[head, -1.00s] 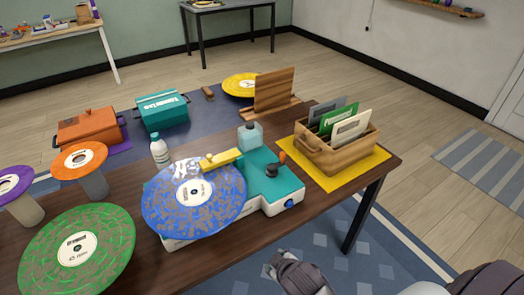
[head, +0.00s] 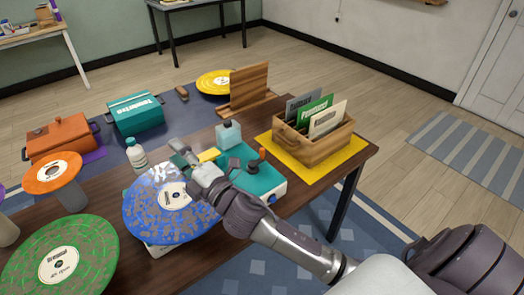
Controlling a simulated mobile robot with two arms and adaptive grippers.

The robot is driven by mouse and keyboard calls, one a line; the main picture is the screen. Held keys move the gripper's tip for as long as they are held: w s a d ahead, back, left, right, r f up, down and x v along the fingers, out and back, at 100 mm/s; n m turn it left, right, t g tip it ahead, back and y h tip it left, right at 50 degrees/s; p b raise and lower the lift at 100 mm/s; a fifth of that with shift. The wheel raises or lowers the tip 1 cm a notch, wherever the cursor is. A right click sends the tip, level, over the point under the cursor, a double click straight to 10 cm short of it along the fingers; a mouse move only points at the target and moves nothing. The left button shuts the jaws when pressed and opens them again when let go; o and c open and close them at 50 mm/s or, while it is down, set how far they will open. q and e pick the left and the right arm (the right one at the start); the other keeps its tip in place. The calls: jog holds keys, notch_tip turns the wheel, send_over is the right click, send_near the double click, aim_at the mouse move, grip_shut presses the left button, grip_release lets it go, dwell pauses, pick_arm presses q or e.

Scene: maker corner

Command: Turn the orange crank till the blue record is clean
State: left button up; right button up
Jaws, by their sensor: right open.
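The blue record (head: 160,215), blotched with grey-brown dirt, lies flat on the white and teal cleaning machine (head: 266,180). The orange crank (head: 262,154) stands up from the machine's teal top, right of the record. My right gripper (head: 183,156) is open and empty above the record's far right part, left of the crank and apart from it. It partly hides the record and the yellow arm (head: 209,155) reaching over it. My left gripper is not in view.
A clear bottle (head: 136,154) and a pale blue bottle (head: 228,134) stand close behind the machine. A wooden crate of sleeves (head: 318,150) sits on a yellow mat to the right. The green record (head: 88,245) is front left. Orange (head: 60,140) and teal (head: 135,116) boxes stand behind.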

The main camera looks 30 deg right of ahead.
jog(key=w+a+r+n+g+y, duration=0.1)
jog(key=a+r+n+g+y, duration=0.15)
jog(key=a+n+y, duration=0.4)
jog(key=w+a+r+n+g+y, duration=0.1)
jog(key=r+n+g+y, duration=0.2)
jog(key=n, duration=0.6)
jog(key=n+g+h, duration=1.4)
jog(key=n+h, duration=0.1)
jog(key=n, duration=0.2)
send_over(262, 149)
notch_tip(262, 149, down, 6)
notch_tip(262, 149, down, 14)
jog(key=shift+r+p, duration=0.2)
jog(key=shift+p, duration=0.9)
jog(key=shift+c, duration=0.4)
grip_shut()
